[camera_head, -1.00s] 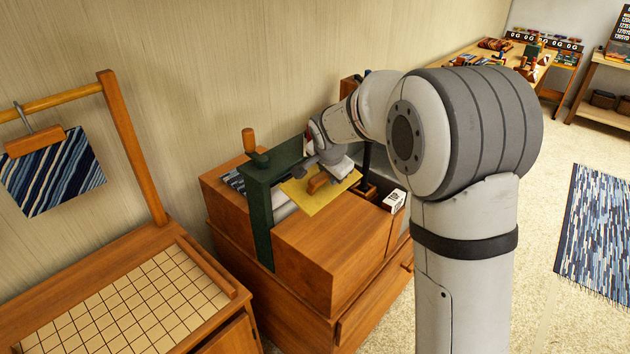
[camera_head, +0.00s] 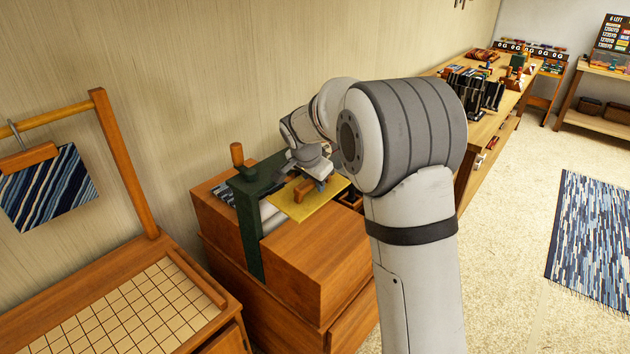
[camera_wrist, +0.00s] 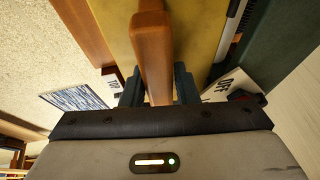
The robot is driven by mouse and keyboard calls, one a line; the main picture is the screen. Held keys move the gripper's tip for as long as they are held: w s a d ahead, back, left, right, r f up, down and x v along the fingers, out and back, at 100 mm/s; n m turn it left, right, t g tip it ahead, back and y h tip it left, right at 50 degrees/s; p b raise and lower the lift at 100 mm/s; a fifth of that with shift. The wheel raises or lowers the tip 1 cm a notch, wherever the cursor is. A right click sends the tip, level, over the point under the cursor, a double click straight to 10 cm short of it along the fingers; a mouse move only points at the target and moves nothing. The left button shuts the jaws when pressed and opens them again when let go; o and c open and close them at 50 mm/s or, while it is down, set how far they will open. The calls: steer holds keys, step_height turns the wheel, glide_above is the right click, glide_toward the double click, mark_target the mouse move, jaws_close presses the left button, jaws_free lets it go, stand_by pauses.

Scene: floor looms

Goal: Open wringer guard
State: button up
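The wringer guard (camera_head: 325,190) is a yellow panel lying about flat over the pale roller of the wooden wringer box, beside a dark green frame (camera_head: 250,225). A wooden handle (camera_head: 304,187) stands on the guard. My gripper (camera_head: 318,172) is at the handle, over the guard. In the wrist view the guard (camera_wrist: 205,25) fills the top middle, and the handle (camera_wrist: 153,55) runs down between the two dark fingers of my gripper (camera_wrist: 160,88). The fingers lie close along both sides; whether they press on it I cannot tell.
A wooden knob (camera_head: 237,154) tops the green frame. A white plate with "OFF" lettering (camera_wrist: 228,88) is by the right finger. A gridded wooden table (camera_head: 140,310) is at the left, a long bench (camera_head: 500,100) at the right. Floor is clear around the striped rug (camera_head: 590,230).

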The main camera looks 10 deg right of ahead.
steer(key=o, duration=0.4)
steer(key=shift+d, duration=0.1)
steer(key=shift+c, duration=0.2)
steer(key=v, duration=0.7)
steer(key=shift+s+r+b, duration=0.1)
steer(key=shift+r+b, duration=0.2)
steer(key=shift+r, duration=0.05)
steer(key=s+d+f+n, duration=0.1)
steer(key=s+d+n, duration=0.1)
steer(key=s, duration=0.9)
steer(key=s+d+f+n+g+y, duration=0.1)
steer(key=s+d+f+n, duration=0.1)
steer(key=s, duration=0.9)
steer(key=s+d+f+n+y, duration=0.1)
steer(key=s+d+n, duration=0.3)
steer(key=s, duration=0.7)
steer(key=shift+f+n+g, duration=0.25)
steer(key=shift+n+g, duration=0.15)
steer(key=shift+n, duration=0.4)
